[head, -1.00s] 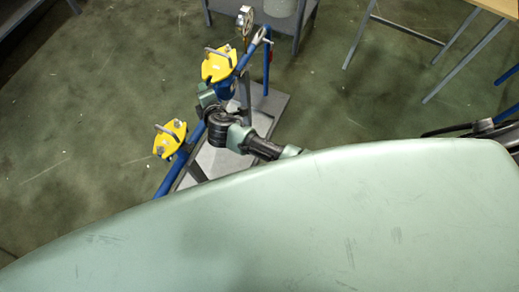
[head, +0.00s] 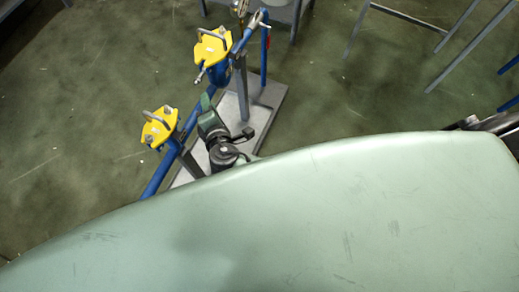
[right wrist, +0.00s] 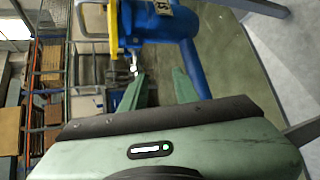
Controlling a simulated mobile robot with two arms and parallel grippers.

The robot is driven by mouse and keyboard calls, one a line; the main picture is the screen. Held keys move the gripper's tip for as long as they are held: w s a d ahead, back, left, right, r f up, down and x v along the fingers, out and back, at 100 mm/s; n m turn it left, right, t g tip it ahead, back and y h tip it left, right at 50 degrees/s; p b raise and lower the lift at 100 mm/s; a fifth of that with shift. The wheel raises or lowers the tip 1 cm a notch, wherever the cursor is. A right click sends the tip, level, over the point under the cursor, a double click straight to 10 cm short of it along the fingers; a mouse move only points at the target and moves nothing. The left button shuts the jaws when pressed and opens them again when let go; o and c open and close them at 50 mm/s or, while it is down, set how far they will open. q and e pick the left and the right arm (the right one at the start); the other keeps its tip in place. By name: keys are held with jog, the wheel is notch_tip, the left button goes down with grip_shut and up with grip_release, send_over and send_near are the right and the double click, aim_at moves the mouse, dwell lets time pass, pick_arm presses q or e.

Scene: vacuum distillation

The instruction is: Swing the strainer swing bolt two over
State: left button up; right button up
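Two blue strainers carry yellow covers with handles. The far strainer's cover (head: 212,47) is upper left in the head view, and the near cover (head: 160,130) is below it. A small metal swing bolt (head: 199,77) sticks out below the far cover's left side. My right gripper (head: 206,99) is just below the far strainer, apart from the bolt. In the right wrist view its fingers (right wrist: 159,78) are spread with nothing between them. The strainer's blue body (right wrist: 165,25) and yellow cover edge (right wrist: 114,28) lie beyond, with a metal bolt end (right wrist: 133,66) near one fingertip. My left gripper is out of view.
Blue piping (head: 263,48) joins the strainers above a grey base plate (head: 268,100). A gauge (head: 241,8) stands behind. The floor (head: 75,90) is clear to the left. Table legs (head: 400,20) are at upper right.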

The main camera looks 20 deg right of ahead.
jog(key=s+d+f+m+g+p, duration=0.2)
jog(key=s+d+f, duration=0.3)
jog(key=f, duration=0.5)
jog(key=s+d+f+m+g+p, duration=0.2)
jog(key=s+d+f+m+g, duration=0.2)
jog(key=s+f, duration=0.5)
jog(key=shift+d+f+g+p, duration=0.4)
jog(key=shift+d+f+g, duration=0.35)
jog(key=shift+g, duration=0.05)
jog(key=shift+w, duration=0.1)
